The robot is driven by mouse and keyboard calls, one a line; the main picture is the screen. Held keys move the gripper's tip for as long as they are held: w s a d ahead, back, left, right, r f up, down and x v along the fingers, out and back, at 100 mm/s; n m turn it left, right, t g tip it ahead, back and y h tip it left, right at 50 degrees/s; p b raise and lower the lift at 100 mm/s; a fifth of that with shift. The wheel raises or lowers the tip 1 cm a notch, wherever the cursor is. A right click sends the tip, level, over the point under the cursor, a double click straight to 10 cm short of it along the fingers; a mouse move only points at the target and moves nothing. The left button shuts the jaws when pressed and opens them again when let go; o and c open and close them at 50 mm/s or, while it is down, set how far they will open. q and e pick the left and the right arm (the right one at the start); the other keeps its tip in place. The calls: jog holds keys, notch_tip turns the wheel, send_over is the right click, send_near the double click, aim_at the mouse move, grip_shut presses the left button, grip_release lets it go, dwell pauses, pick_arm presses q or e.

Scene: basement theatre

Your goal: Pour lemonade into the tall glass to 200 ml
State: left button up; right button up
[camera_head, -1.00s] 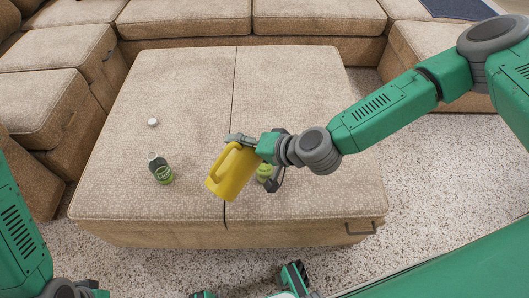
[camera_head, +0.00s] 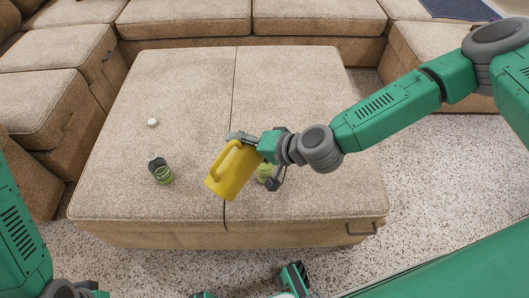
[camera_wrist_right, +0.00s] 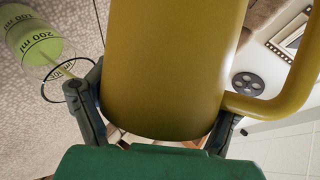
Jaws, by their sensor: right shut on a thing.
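My right gripper (camera_head: 257,160) is shut on the yellow pitcher (camera_head: 232,174), which it holds tilted above the ottoman, handle towards the left. In the right wrist view the pitcher (camera_wrist_right: 165,65) fills the middle, between the two fingers. The exact level against the mark cannot be told.
Sofa sections (camera_head: 190,18) surround the back and left. The ottoman's back half is clear.

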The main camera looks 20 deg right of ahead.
jog(key=shift+w+r+b, duration=0.1)
jog(key=shift+r+b, duration=0.05)
jog(key=shift+b, duration=0.25)
dwell(0.9)
